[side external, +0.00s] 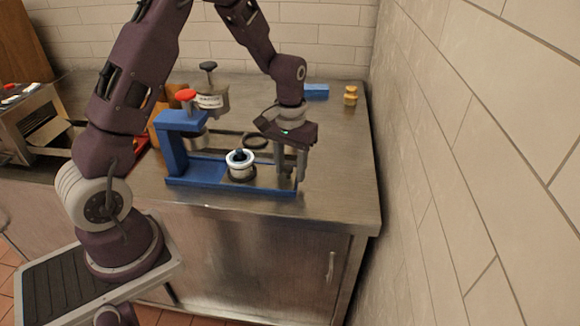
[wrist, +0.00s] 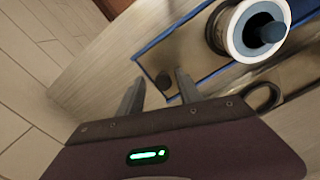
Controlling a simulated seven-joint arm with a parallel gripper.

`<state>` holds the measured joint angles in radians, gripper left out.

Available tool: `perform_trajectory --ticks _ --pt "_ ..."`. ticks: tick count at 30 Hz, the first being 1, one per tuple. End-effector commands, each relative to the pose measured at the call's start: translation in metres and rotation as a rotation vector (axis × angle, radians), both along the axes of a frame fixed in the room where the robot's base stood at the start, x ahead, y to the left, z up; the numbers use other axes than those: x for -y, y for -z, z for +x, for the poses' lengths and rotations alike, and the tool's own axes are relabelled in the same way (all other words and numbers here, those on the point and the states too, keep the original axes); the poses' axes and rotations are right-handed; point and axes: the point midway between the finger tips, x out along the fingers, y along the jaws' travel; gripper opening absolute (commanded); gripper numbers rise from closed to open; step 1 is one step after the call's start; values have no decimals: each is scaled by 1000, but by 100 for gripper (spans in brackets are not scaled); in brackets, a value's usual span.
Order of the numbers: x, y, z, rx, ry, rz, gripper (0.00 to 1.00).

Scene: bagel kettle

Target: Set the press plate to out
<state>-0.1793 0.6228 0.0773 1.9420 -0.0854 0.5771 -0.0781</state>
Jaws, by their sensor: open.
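The blue press (side external: 172,150) stands on the steel counter, its upright and head at the left and its low base reaching right. A grey plate (wrist: 203,64) lies between the blue edges of the base. A white ring-shaped piece with a dark centre (side external: 240,163) sits on it; it also shows large in the wrist view (wrist: 236,40). A small dark knob (wrist: 163,80) stands near the plate's end. My gripper (side external: 290,178) is open and points down at the base's right end. In the wrist view its fingertips (wrist: 160,85) lie on either side of the knob; contact cannot be told.
A black ring (side external: 255,141) lies behind the base. A labelled grey device with a black knob (side external: 209,92) stands behind the press. A blue block (side external: 316,92) and a small wooden piece (side external: 350,95) are at the back right. The counter's right side is clear, beside a tiled wall.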

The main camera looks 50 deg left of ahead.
Motion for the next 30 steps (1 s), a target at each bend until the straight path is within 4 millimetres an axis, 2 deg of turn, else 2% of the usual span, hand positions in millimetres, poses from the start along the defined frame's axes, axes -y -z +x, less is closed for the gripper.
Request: perform_trajectory --ticks 2,9,12,23,26,29,30 --pt "0 -4 0 2 0 1 42" --pt "0 -52 1 6 1 1 42" --pt "0 -65 1 5 1 1 42" --pt "1 -73 -1 4 3 0 42" --pt "12 -101 -13 49 32 1 42" --pt "36 -153 -51 145 105 8 42" --pt "46 -172 -73 190 141 14 42"
